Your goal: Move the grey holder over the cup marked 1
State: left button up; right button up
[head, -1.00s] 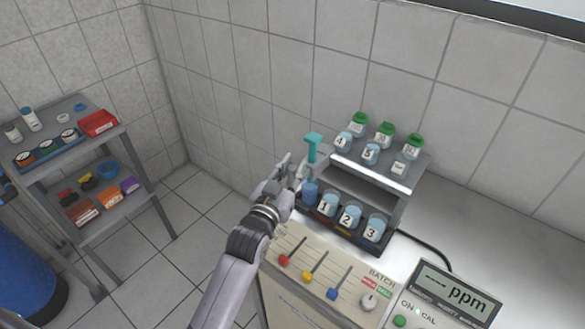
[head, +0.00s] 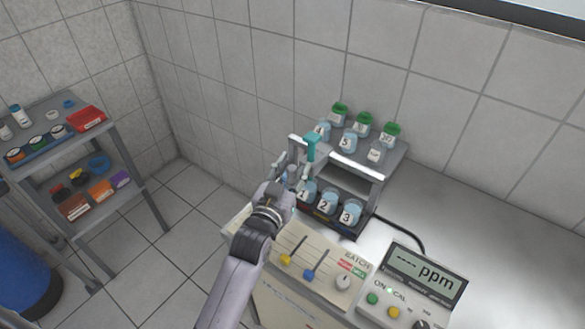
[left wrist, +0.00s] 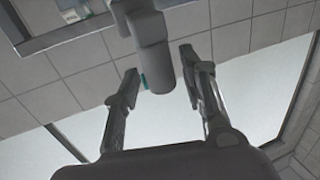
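The grey holder (left wrist: 153,52) shows in the left wrist view between the two fingers of my left gripper (left wrist: 160,72). Gaps show beside it, and I cannot tell whether a finger touches it. A teal T-shaped handle (head: 312,146) stands upright above the rack's front row, close by cup 1. The cup marked 1 (head: 308,192) is at the left of the front row, partly covered by my gripper. My left gripper (head: 289,174) is beside the handle, to its left, with its fingers apart. My right gripper is out of view.
Cup 2 (head: 327,204) and cup 3 (head: 349,213) stand right of cup 1. The rack's upper shelf (head: 372,165) holds several cups and green-capped jars. Sliders and a ppm meter (head: 425,272) are in front. A grey shelf cart (head: 130,165) stands at left.

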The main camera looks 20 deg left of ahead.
pick_arm(q)
jog(key=shift+a+f, duration=0.1)
jog(key=s+a, duration=0.1)
jog(key=s, duration=1.1)
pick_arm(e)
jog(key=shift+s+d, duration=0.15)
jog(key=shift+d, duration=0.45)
